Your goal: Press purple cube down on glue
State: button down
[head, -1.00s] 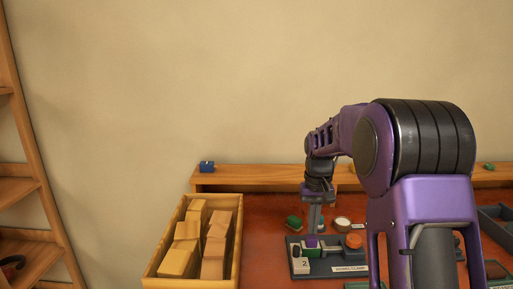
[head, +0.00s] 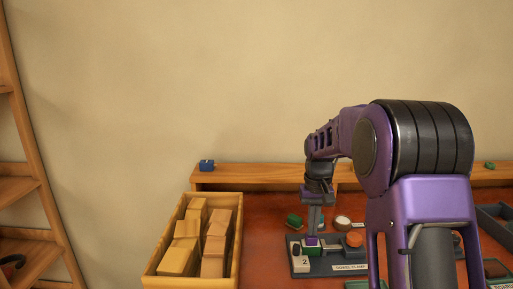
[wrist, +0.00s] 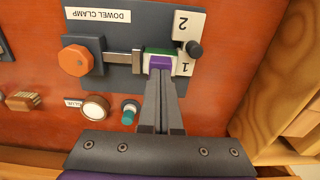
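The purple cube (wrist: 160,63) sits in the dark dowel clamp (wrist: 122,72), against a green and white block (wrist: 160,51); in the head view the cube (head: 311,241) is a small purple patch below my fingers. My gripper (wrist: 160,76) points down with its two fingers close together, their tips at the cube's near edge and apparently touching it. They look shut above the cube rather than spread around it. Any glue under the cube is hidden. The clamp's orange knob (wrist: 76,60) and metal bar lie left of the block.
A glue-labelled pot (wrist: 95,107) and a teal-capped item (wrist: 130,112) stand near the clamp. Number plates 1 and 2 (wrist: 188,24) and a black knob (wrist: 194,50) sit on its right. A crate of wooden blocks (head: 151,283) stands left.

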jog(key=shift+r+p, duration=2.1)
jog(key=shift+r, duration=0.2)
